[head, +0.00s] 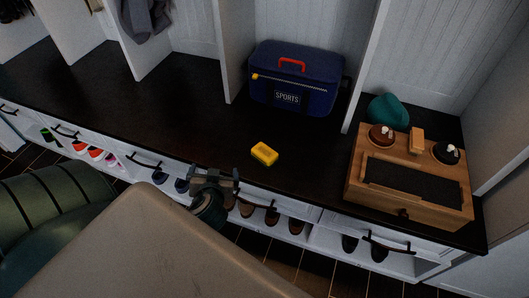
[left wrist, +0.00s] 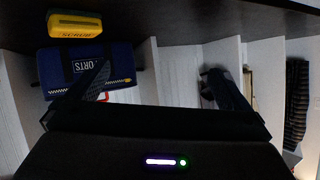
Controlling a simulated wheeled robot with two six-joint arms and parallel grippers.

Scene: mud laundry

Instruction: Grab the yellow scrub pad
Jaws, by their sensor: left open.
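The yellow scrub pad (head: 264,154) lies on the dark bench top, near its front edge and in front of the blue sports bag. It also shows in the left wrist view (left wrist: 75,27), at the upper left, with lettering on its side; that view appears upside down. My left gripper (head: 215,176) is open and empty at the bench's front edge, to the left of the pad and nearer to me, apart from it. Its two fingers (left wrist: 160,85) stand wide apart in the left wrist view with nothing between them. My right gripper is in neither view.
The blue sports bag (head: 297,80) stands behind the pad. A wooden box (head: 408,204) with brushes and a teal item (head: 388,110) is on the right. Shoes sit in cubbies below the bench (head: 150,110). The bench top left of the pad is clear.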

